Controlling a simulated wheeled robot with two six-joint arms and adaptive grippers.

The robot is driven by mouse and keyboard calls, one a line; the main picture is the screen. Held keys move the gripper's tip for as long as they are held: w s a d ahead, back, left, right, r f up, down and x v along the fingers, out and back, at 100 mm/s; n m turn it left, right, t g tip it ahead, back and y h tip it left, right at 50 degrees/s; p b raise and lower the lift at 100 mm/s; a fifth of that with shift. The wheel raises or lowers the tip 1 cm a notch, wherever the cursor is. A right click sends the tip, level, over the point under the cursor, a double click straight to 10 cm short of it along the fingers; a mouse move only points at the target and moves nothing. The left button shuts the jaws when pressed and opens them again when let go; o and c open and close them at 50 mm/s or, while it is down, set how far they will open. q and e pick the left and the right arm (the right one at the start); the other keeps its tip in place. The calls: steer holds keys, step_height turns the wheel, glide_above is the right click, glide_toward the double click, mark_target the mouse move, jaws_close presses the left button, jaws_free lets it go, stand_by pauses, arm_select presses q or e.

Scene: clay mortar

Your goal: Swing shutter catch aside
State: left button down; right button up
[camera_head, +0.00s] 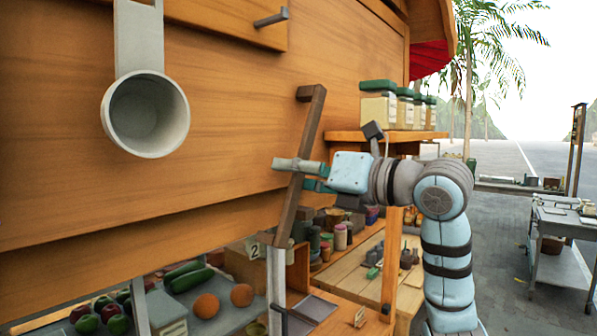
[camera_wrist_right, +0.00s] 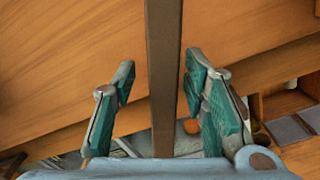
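The shutter catch (camera_head: 304,140) is a long dark brown bar at the right end of the wooden shutter (camera_head: 230,110). It stands steeply, its top leaning right, with a short block at its upper end. My right gripper (camera_head: 291,174) comes from the right around the middle of the bar. In the right wrist view the bar (camera_wrist_right: 163,40) runs between the two teal-padded fingers. A gap shows on the left of the bar; the right finger is very close to it, and I cannot tell whether it touches. My left gripper is not in view.
A grey cup-shaped holder (camera_head: 146,114) hangs on the shutter at the left. Jars (camera_head: 379,105) stand on a shelf (camera_head: 390,136) right of the catch. Below are produce trays with oranges (camera_head: 207,306) and a wooden counter (camera_head: 350,270). Open pavement lies at the right.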

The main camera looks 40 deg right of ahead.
steer(key=v, duration=0.7)
stand_by(0.3)
steer(key=shift+s+d, duration=0.2)
steer(key=shift+s, duration=0.05)
